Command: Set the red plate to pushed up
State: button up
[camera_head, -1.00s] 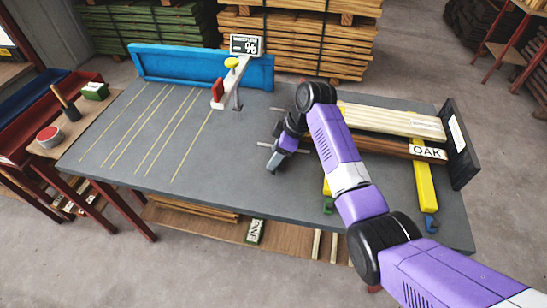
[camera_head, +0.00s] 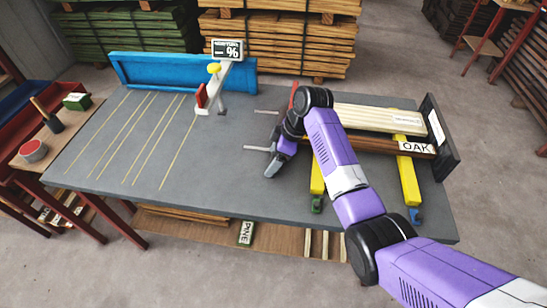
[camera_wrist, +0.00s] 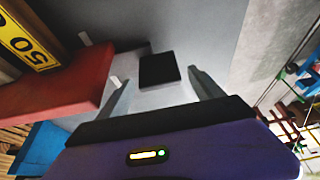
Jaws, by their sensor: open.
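A narrow red plate (camera_head: 293,95) stands upright at the left end of the wood stack, partly hidden behind my wrist. A large red surface (camera_wrist: 70,85) fills the left of the wrist view, close beside the left finger; I cannot tell whether they touch. Another small red piece (camera_head: 200,96) sits on the pale post with a yellow knob. My gripper (camera_head: 262,130) is open over the grey table, its fingers pointing left in the head view. In the wrist view the gripper (camera_wrist: 163,88) has a black square on a pale part between its fingers.
Boards with an OAK label (camera_head: 416,147) lie right of my gripper, on yellow bars (camera_head: 407,184), against a black end panel (camera_head: 440,135). A blue fence (camera_head: 180,72) and a % display (camera_head: 227,50) stand at the back. The striped table (camera_head: 110,160) at left is clear.

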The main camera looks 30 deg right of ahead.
jog(key=shift+r, duration=0.1)
jog(key=v, duration=0.7)
jog(key=shift+r+b, duration=0.35)
jog(key=shift+b, duration=0.1)
jog(key=shift+s, duration=0.1)
